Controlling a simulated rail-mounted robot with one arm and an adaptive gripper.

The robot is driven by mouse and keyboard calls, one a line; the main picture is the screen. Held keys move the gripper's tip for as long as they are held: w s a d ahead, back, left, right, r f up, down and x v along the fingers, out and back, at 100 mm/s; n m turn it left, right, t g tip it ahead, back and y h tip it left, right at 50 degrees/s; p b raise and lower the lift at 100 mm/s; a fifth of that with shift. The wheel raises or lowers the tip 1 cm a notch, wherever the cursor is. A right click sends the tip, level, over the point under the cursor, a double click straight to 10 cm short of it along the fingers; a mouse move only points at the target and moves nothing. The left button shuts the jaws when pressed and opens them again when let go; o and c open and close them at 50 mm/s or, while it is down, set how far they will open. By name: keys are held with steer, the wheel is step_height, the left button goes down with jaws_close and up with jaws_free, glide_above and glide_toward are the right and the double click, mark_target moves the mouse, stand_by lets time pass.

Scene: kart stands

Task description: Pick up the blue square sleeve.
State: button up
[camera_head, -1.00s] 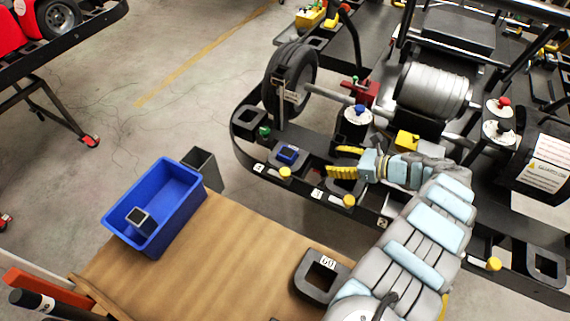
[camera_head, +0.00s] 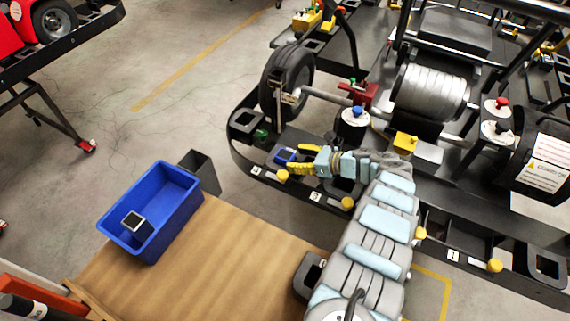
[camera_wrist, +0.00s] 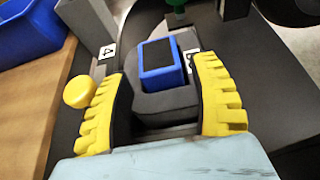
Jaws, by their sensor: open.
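The blue square sleeve (camera_head: 285,155) has a dark top opening and sits on a dark block on the black kart stand (camera_head: 322,196). In the wrist view the sleeve (camera_wrist: 161,63) stands between and slightly beyond the fingertips of my gripper (camera_wrist: 160,75). My gripper (camera_head: 296,161) is open, with its yellow ribbed fingers on either side of the dark block. In the head view the fingers are beside the sleeve and hide part of it. I cannot tell whether they touch it.
A yellow knob (camera_wrist: 79,92) stands close to the left finger. A green-topped part (camera_head: 262,136) is just beyond the sleeve. A blue bin (camera_head: 178,215) holding a grey square piece (camera_head: 133,221) stands on the wooden table (camera_head: 215,265). A tire (camera_head: 286,80) stands behind.

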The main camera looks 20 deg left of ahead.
mark_target(289, 156)
steer(key=x, duration=0.2)
steer(key=b+x, duration=0.1)
steer(key=x, duration=0.1)
steer(key=shift+a+r, duration=0.15)
steer(key=shift+a, duration=0.2)
steer(key=c, duration=1)
